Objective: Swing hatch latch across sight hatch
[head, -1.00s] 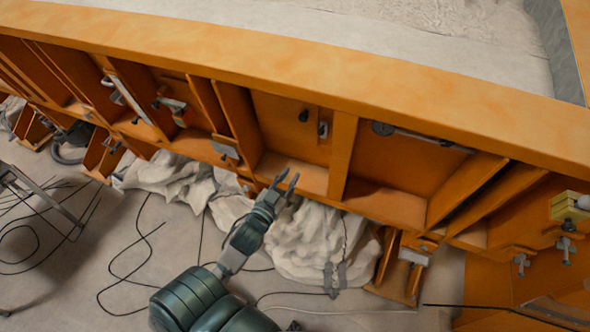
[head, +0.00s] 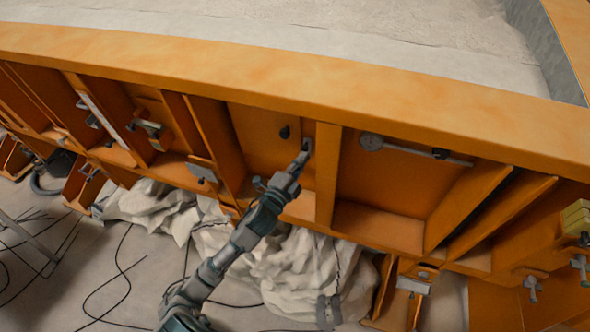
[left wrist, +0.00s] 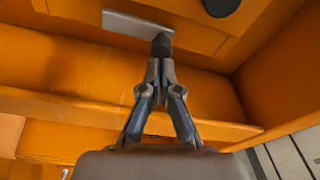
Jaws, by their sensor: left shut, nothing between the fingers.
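The sight hatch appears to be the orange panel (head: 262,128) in the middle bay of the frame; it also shows in the left wrist view (left wrist: 195,38). A black round knob (head: 285,132) sits on it. The hatch latch (head: 307,143) is a small grey plate at the panel's right side in the head view. In the left wrist view the latch (left wrist: 135,23) is a flat bar with a dark knob (left wrist: 161,45) at one end. My left gripper (head: 302,156) is shut and empty, its tips right at that dark knob; I cannot tell whether they touch. My right gripper is out of view.
Orange ribs (head: 328,175) stand on both sides of the bay, with a ledge below. A gauge (head: 371,142) with a rod is in the bay to the right. Crumpled pale cloth (head: 290,270) and black cables lie on the floor below.

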